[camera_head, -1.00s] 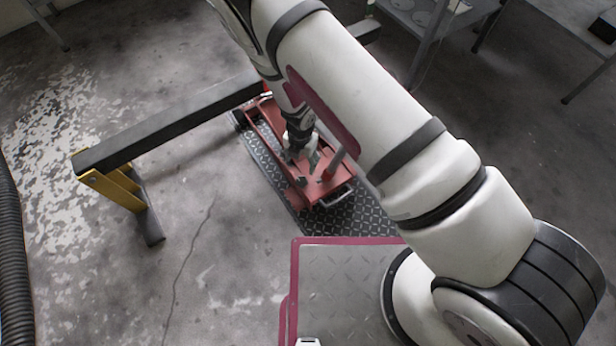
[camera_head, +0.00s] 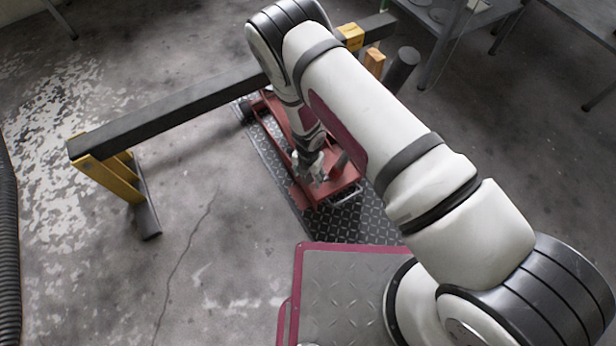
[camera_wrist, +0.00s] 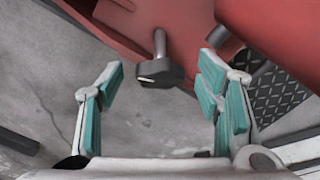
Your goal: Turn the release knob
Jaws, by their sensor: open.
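The release knob (camera_wrist: 160,72) is a dark grey knob on a short metal shaft, standing out from the red floor jack in the wrist view. My gripper (camera_wrist: 165,80) is open, with its teal-padded fingers spread to either side. The knob lies between the fingertips as seen in the picture, and neither finger appears to touch it. In the head view the red jack (camera_head: 338,186) sits on the floor plate under my arm. My gripper (camera_head: 308,178) is over the near end of the jack there, and the knob cannot be made out.
A dark beam (camera_head: 180,115) on yellow stands (camera_head: 108,178) crosses beyond the jack. The jack rests on a diamond-pattern plate (camera_head: 345,222). A jack handle socket (camera_wrist: 275,30) rises to the right of the knob.

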